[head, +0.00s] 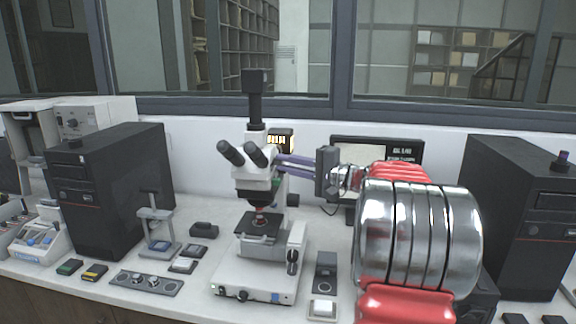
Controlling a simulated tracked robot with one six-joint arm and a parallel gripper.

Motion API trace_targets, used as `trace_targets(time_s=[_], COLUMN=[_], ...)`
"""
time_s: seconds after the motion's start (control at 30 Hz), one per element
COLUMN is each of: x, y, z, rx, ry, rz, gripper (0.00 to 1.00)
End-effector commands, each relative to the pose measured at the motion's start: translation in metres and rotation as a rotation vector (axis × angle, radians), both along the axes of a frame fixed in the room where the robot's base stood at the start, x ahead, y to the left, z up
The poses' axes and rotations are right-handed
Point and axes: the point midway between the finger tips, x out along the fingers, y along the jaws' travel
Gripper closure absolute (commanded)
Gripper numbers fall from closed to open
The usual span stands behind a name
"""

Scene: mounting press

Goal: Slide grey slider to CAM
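The microscope (258,190) stands on the bench in the middle of the head view, with two dark eyepieces and a black camera tube (255,95) on top. My gripper (280,163) reaches in from the right with two purple fingers. Their tips are at the right side of the microscope head, just right of the eyepieces. I cannot make out the grey slider or any CAM label; the fingers may cover the slider. Whether the fingertips touch the head, or hold anything, is too small to tell.
A black computer tower (108,190) stands left and another (525,200) right. A monitor (378,150) stands behind my arm. A small stand (158,232), a knob panel (146,283) and small boxes lie left of the microscope. A black device (325,271) sits right of its base.

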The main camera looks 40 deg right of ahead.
Motion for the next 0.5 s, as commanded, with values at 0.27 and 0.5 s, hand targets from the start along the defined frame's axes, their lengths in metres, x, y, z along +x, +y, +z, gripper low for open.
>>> trace_targets(time_s=[0.27,0.5], x=[0.0014,0.0011], y=[-0.0024,-0.0014], z=[-0.0014,-0.0004], rx=[0.001,0.001], ry=[0.003,0.001], rz=[-0.009,-0.007], gripper=[0.67,0.67])
